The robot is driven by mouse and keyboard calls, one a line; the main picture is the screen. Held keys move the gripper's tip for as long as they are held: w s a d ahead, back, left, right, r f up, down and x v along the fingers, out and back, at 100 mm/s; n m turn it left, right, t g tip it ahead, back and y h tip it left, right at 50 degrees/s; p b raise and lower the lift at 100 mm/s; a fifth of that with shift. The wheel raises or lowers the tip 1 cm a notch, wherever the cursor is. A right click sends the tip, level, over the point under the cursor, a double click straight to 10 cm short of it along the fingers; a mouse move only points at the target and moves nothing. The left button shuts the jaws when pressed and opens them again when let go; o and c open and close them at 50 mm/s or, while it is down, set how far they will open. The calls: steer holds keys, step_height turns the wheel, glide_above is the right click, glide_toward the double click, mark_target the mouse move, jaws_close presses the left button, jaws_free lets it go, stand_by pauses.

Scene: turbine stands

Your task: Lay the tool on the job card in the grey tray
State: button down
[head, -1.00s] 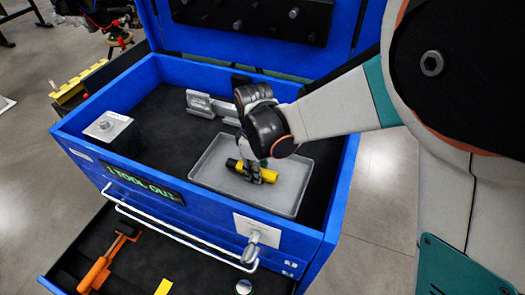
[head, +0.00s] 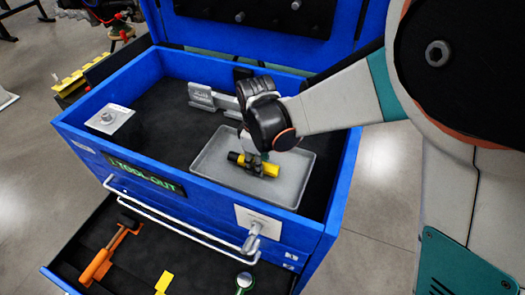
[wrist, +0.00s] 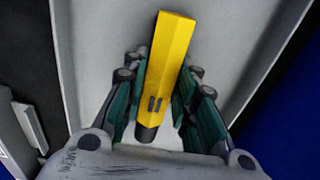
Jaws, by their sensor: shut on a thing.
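My gripper (head: 254,160) is shut on a yellow tool with a black end (head: 269,170), inside the outline of the grey tray (head: 208,172). The wrist view shows the yellow tool (wrist: 172,55) lengthwise between the two green-padded fingers, its black end toward my palm. The tray's pale floor (wrist: 100,45) lies behind it. I cannot tell whether the tool touches the tray floor. Nothing else shows in the tray. A white card (head: 259,222) is on the front of the blue chest; its writing is too small to read.
The tray sits in the blue chest's (head: 80,125) dark top compartment. The open lower drawer (head: 190,262) holds an orange-handled hammer (head: 104,258). The chest display (head: 147,180) reads "1 TOOL OUT".

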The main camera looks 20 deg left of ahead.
steer(key=shift+s+d+f, duration=0.2)
steer(key=shift+s+f, duration=0.05)
steer(key=shift+f, duration=0.25)
steer(key=c, duration=1.2)
jaws_free()
steer(key=shift+f, duration=0.1)
steer(key=shift+w+a+f, duration=0.15)
steer(key=shift+w, duration=0.05)
steer(key=shift+r, duration=0.25)
steer(key=shift+o, duration=0.8)
steer(key=shift+r, duration=0.1)
steer(key=shift+r+p, duration=2.25)
steer(key=shift+r, duration=1.25)
